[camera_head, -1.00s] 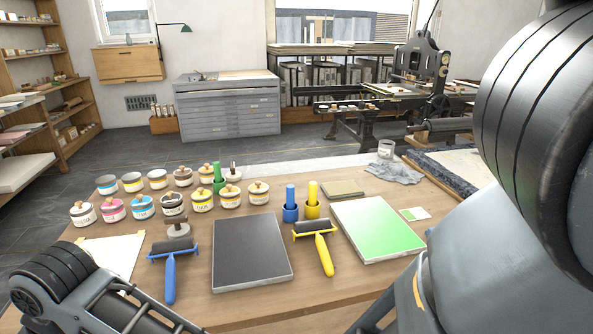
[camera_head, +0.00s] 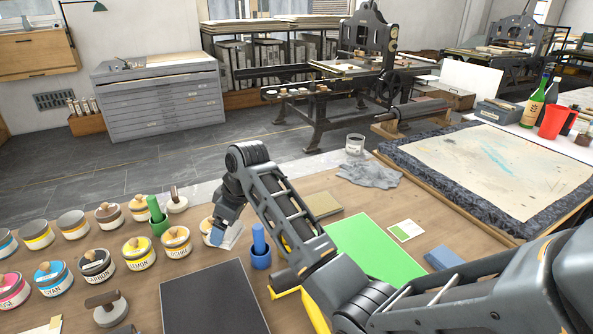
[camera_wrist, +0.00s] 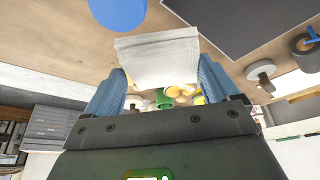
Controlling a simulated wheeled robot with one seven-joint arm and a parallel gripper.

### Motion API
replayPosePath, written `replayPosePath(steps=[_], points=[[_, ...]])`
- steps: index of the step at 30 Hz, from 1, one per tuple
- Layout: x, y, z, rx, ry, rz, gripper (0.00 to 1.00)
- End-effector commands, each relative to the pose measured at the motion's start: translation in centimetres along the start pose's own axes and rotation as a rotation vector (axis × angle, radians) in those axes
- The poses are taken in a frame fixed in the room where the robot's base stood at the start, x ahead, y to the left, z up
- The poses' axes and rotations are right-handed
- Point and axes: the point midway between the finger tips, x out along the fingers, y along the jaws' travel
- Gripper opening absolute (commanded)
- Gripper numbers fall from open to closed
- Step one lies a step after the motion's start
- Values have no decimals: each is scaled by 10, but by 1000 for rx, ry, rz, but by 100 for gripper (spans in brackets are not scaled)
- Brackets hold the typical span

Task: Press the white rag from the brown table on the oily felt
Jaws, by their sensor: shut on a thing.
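My gripper (camera_head: 214,237) is over the brown table (camera_head: 298,183), behind the blue upright handle. It is shut on the white rag (camera_head: 234,234), partly hidden by the fingers. In the wrist view the rag (camera_wrist: 158,55) is a folded white pad squeezed between the two blue fingers of my gripper (camera_wrist: 160,72), apparently clear of the tabletop. A large cream sheet with pale blue smears (camera_head: 495,165) lies on a dark grey fluffy bed (camera_head: 413,160) at the right. A small olive pad (camera_head: 322,205) lies behind the green plate. I cannot tell which is the oily felt.
Ink jars (camera_head: 138,254) crowd the left. A blue cup with handle (camera_head: 260,255), black slab (camera_head: 215,300) and green plate (camera_head: 375,250) lie near my arm. A grey crumpled cloth (camera_head: 368,175) and clear jar (camera_head: 355,144) are at the back. Bottles and a red cup (camera_head: 552,121) stand far right.

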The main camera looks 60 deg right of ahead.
Motion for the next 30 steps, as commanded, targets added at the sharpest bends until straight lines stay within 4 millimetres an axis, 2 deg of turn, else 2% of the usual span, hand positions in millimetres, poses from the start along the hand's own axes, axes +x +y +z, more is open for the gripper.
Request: replayPosePath(steps=[1, 3, 9, 12, 15, 18, 21, 30], points=[[-6, 30, 8, 15, -2, 6, 55], [-11, 65, 21, 22, 0, 11, 55], [-31, 159, 70, 48, 6, 31, 55], [-43, 197, 97, 61, 9, 40, 55], [-53, 225, 122, 73, 12, 48, 55], [-61, 245, 140, 80, 15, 56, 55], [-65, 255, 152, 84, 17, 59, 55], [-57, 259, 161, 85, 17, 60, 55]])
